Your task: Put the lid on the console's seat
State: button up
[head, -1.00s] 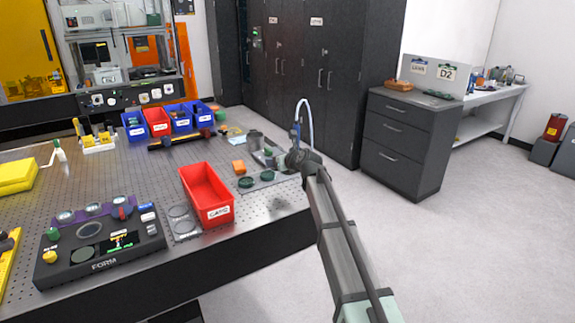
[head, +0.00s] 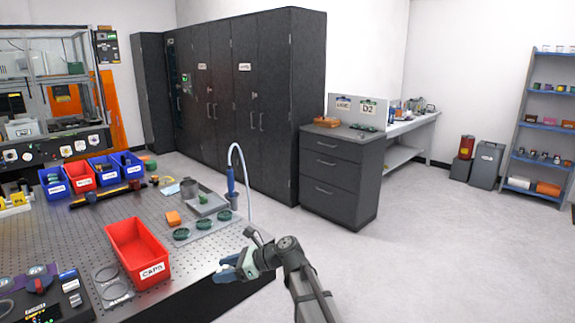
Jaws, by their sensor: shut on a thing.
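My gripper (head: 230,268) is over the right front edge of the perforated table, right of the red CAPS bin. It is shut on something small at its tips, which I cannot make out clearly. The black console (head: 62,308) is cut off at the lower left of the head view, with its purple panel partly showing. I cannot tell which recess on it is the seat. I cannot tell whether any is the lid.
The red CAPS bin (head: 137,252) stands between my gripper and the console. Blue and red bins line the rear.

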jog(key=s+d+f+m+t+h, duration=0.1)
jog(key=d+f+m+t, duration=0.1)
jog(key=d, duration=0.9)
jog(key=s+d+f+m+t, duration=0.2)
jog(key=d+f, duration=0.2)
jog(key=d, duration=0.8)
jog(key=s+d+f+m+t+h, duration=0.1)
jog(key=d+f+m+t, duration=0.1)
jog(key=d, duration=0.9)
jog(key=shift+s+d+f+t+h, duration=0.3)
jog(key=shift+s+d+f+t, duration=0.1)
jog(key=shift+f, duration=0.25)
